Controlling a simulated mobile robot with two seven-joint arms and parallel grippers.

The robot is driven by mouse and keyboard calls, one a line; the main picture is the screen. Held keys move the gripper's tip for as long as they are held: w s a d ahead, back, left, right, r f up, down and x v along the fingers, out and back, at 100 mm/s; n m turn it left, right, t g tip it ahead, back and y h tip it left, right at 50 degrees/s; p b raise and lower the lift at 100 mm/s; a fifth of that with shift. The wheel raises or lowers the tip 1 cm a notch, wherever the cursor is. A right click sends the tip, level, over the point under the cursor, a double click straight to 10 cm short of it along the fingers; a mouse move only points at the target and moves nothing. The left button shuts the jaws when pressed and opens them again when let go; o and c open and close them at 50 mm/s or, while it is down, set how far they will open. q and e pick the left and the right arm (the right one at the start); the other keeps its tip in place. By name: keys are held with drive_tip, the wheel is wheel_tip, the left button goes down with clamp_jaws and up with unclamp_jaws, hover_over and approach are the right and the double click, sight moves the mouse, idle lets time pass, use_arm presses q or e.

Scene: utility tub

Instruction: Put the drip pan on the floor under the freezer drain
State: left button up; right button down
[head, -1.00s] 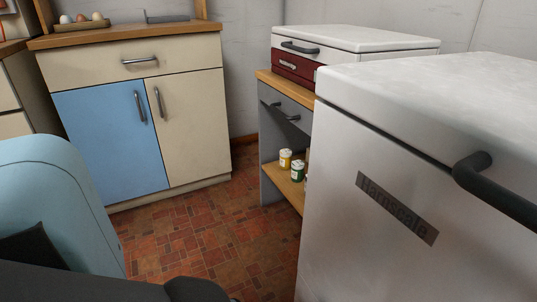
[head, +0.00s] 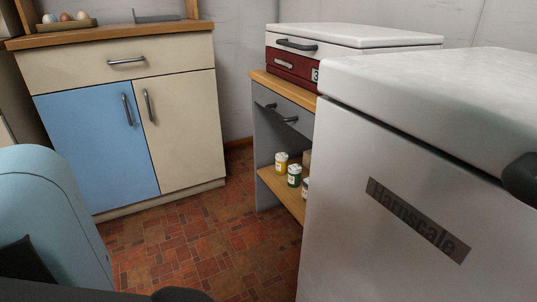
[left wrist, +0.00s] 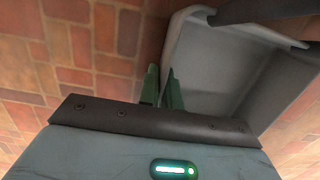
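The drip pan (left wrist: 205,62) appears in the left wrist view as a grey, shallow-walled tray at the upper right, above the brick-patterned floor. My left gripper (left wrist: 162,88) has its two green fingers close together, one on each side of the pan's near left wall, and seems shut on that wall. In the head view, a large white freezer (head: 400,190) with a "Harnscale" plate fills the right side. Its drain is not visible. The pan and both grippers are outside the head view.
A cream cabinet with a blue door (head: 98,143) stands at the back left. A grey shelf unit (head: 265,150) with small jars (head: 294,175) stands beyond the freezer, with a white-lidded box (head: 350,38) on top. Reddish tiled floor (head: 200,245) between them is clear.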

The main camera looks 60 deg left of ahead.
use_arm(q)
drive_tip(key=o, duration=0.4)
drive_tip(key=shift+c, duration=0.2)
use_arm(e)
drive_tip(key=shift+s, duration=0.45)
use_arm(q)
drive_tip(key=shift+r, duration=0.15)
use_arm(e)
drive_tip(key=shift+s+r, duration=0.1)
